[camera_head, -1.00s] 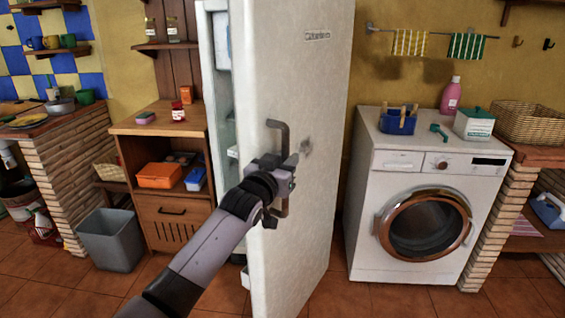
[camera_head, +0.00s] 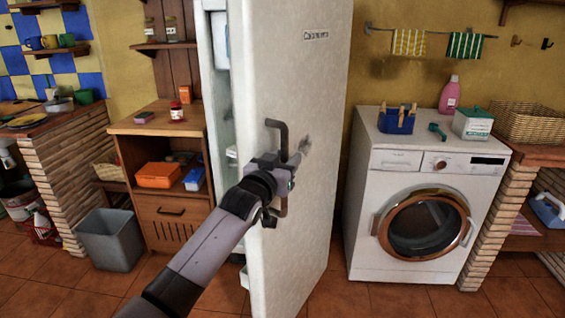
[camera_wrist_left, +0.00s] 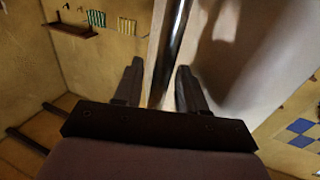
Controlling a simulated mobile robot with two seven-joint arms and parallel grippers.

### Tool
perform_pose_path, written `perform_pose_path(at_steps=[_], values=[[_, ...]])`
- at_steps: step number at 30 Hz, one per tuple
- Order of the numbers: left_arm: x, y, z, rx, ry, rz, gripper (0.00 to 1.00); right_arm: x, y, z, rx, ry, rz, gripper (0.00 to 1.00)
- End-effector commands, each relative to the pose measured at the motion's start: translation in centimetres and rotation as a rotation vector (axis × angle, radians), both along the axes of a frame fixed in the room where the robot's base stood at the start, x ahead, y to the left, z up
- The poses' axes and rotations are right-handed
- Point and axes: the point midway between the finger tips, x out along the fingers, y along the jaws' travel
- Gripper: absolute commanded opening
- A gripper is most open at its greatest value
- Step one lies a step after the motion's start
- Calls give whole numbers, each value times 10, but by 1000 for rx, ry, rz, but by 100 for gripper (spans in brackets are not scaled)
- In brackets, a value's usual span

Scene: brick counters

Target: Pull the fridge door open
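The white fridge door (camera_head: 310,110) stands partly open in the head view, its near edge towards me. Inside parts of the fridge (camera_head: 221,100) show in the gap to its left. The dark bar handle (camera_head: 285,133) is upright on the door's outer face. In the left wrist view the handle (camera_wrist_left: 172,45) runs between the fingers of my left gripper (camera_wrist_left: 158,72). The fingers stand apart, with a visible gap on each side of the bar. My right gripper is not in view.
A washing machine (camera_head: 430,200) stands right of the door. A wooden cabinet (camera_head: 160,127) and a grey bin (camera_head: 111,238) stand to the left. Tiled floor (camera_head: 345,300) is free in front between the door and the washing machine.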

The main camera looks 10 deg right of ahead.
Motion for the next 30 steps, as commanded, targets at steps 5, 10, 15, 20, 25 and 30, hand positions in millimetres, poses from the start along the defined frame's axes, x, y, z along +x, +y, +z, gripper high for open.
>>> perform_pose_path(at_steps=[5, 10, 15, 20, 25, 30], values=[[-4, 3, 0, 0, 1, 0, 41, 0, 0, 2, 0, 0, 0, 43], [-15, 10, 0, -1, 1, 0, 41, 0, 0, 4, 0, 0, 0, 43], [-27, 18, -1, -1, 1, 1, 41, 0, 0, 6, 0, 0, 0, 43], [-40, 25, -1, 0, 0, 0, 41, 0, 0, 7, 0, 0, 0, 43], [-51, 32, 0, 0, -1, 0, 41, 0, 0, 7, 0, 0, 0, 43], [-59, 36, 0, 0, -1, 0, 41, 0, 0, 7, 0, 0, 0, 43]])
